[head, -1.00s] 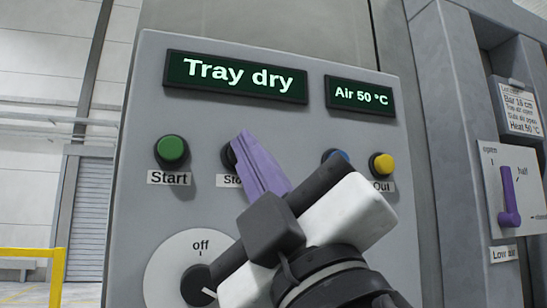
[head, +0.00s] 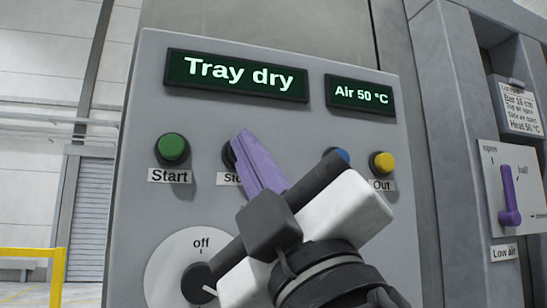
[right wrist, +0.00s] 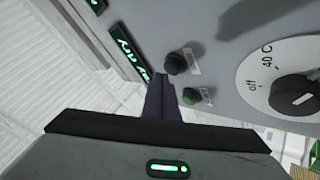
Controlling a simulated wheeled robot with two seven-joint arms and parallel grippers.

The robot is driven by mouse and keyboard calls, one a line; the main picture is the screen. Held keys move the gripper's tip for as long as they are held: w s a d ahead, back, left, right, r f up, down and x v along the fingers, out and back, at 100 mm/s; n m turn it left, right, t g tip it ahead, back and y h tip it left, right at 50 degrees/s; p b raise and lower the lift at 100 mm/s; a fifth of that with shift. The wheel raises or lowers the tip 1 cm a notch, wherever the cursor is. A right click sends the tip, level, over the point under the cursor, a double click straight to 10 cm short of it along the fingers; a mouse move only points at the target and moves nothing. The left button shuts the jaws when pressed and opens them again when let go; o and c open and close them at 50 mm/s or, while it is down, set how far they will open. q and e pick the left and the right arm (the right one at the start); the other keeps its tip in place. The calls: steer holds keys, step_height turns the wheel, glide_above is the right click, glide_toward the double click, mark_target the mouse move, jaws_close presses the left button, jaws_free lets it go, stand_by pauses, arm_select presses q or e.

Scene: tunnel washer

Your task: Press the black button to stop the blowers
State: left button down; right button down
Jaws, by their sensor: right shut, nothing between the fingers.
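The black button (head: 229,155) is on the grey control panel, above the partly covered Stop label (head: 231,180). In the head view, the purple fingers of my right gripper (head: 243,140) cover most of it. The gripper is shut and empty. In the right wrist view, the black button (right wrist: 176,63) shows just beside the shut fingertips (right wrist: 160,80). I cannot tell whether they touch it. The display (head: 236,76) reads "Tray dry". My left gripper is not in view.
The green Start button (head: 172,148) is left of the black one. A blue button (head: 342,156), partly hidden, and a yellow Out button (head: 383,163) are to the right. A dial (head: 166,268) is below. A purple lever (head: 508,195) stands far right.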

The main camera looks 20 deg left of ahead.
steer(key=shift+w+a, duration=0.1)
steer(key=shift+w, duration=0.05)
steer(key=shift+w+a, duration=0.3)
steer(key=shift+w, duration=0.15)
stand_by(0.8)
stand_by(0.4)
steer(key=shift+s+d+b, duration=0.35)
steer(key=shift+s+d, duration=0.2)
steer(key=shift+s, duration=0.2)
steer(key=shift+s+d, duration=0.7)
steer(key=shift+s, duration=0.35)
steer(key=shift+s+d, duration=0.7)
steer(key=shift+s, duration=0.35)
